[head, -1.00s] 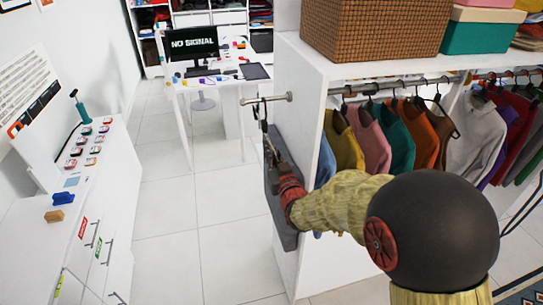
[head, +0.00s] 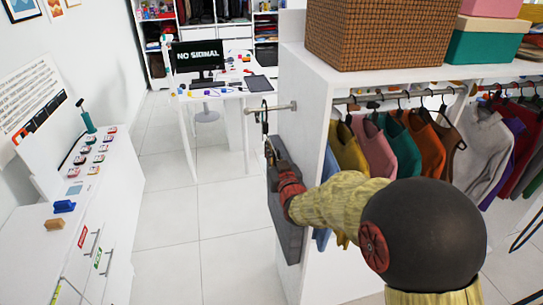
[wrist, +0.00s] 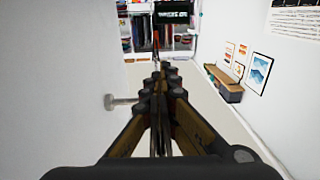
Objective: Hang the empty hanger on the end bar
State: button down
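The end bar (head: 272,108) is a short silver rod sticking out of the wardrobe's left side panel. It also shows in the wrist view (wrist: 122,101), to the left of my fingers. My gripper (head: 271,150) is just below the bar in the head view, with its fingers close together. In the wrist view, my gripper (wrist: 158,75) appears shut on a thin dark piece, the hanger. The hanger's dark hook (head: 265,122) rises to the bar in the head view. I cannot tell whether it is over the bar or only in front. Most of the hanger is hidden.
Inside the wardrobe (head: 303,95), coloured shirts hang on a rail (head: 385,97) to the right. A wicker basket (head: 378,35) and boxes stand on top. A desk with a monitor (head: 197,57) is behind. A white counter (head: 70,215) is at left, with clear floor between.

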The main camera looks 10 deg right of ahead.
jog(key=shift+w+b, duration=0.6)
jog(key=shift+w, duration=0.8)
jog(key=shift+f, duration=0.2)
jog(key=shift+w+f+b, duration=0.1)
jog(key=shift+f+b, duration=1.2)
jog(key=shift+b, duration=0.3)
jog(key=shift+f+b, duration=0.5)
jog(key=shift+b, duration=0.2)
jog(key=c, duration=2.3)
grip_release()
jog(key=shift+c, duration=0.2)
jog(key=o, duration=0.4)
jog(key=shift+r, duration=0.1)
jog(key=shift+c, duration=0.2)
